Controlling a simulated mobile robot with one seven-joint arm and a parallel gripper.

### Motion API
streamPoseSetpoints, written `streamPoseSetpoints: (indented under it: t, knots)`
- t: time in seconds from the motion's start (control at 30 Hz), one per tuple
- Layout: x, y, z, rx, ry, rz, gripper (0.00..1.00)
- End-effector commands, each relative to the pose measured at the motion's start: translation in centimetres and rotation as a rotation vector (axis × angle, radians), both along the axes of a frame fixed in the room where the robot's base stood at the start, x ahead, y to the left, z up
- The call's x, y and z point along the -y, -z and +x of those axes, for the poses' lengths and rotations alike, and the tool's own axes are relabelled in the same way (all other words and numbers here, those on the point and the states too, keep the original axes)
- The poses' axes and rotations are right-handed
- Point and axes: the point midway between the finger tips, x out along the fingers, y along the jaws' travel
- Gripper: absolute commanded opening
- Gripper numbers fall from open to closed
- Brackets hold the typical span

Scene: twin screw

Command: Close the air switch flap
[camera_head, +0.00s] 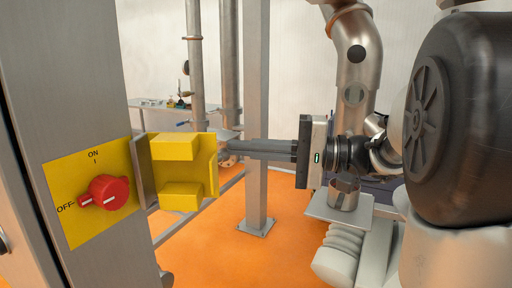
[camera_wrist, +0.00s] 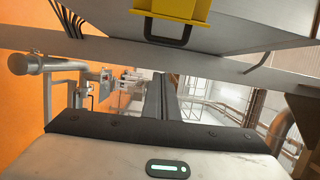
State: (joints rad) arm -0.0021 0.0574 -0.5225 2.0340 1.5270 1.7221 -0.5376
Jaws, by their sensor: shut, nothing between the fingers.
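The air switch is a red knob (camera_head: 109,192) on a yellow plate marked ON and OFF; its pointer is toward OFF. The yellow flap (camera_head: 175,147) stands open, swung out to the right of the plate, with its hollow side showing. My gripper (camera_head: 236,152) is shut and empty, its long fingers pointing left beside the flap's right edge. I cannot tell if the fingertips touch the flap. In the wrist view the shut fingers (camera_wrist: 165,96) point away from the camera, and a yellow part (camera_wrist: 182,9) with a black handle shows at the top, apart from them.
The plate is on a grey metal cabinet (camera_head: 75,90) at the left. A grey post (camera_head: 256,110) rises from the orange floor behind the fingers. Pipes (camera_head: 195,60) and a small bench (camera_head: 150,104) stand farther back.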

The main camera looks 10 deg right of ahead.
Motion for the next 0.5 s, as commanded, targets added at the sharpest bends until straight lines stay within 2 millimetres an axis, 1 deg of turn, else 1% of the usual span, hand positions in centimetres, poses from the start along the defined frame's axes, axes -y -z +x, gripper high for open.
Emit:
streamPoseSetpoints:
  t: [0.03, 0.1, 0.2, 0.3, 0.4, 0.5]
  knots:
    - [-1.3, -0.1, 0.3, 0.000, -0.007, 0.000, 0.00]
    - [-2.7, -0.2, 0.9, 0.001, -0.006, 0.000, 0.00]
    - [-4.2, -0.2, 1.3, 0.001, -0.002, 0.000, 0.00]
    - [-3.9, -0.2, -0.6, 0.001, 0.001, 0.002, 0.00]
    - [-3.9, -0.1, -1.7, 0.000, 0.000, 0.001, 0.00]
    - [-3.9, 0.0, -2.3, 0.000, 0.001, 0.000, 0.00]
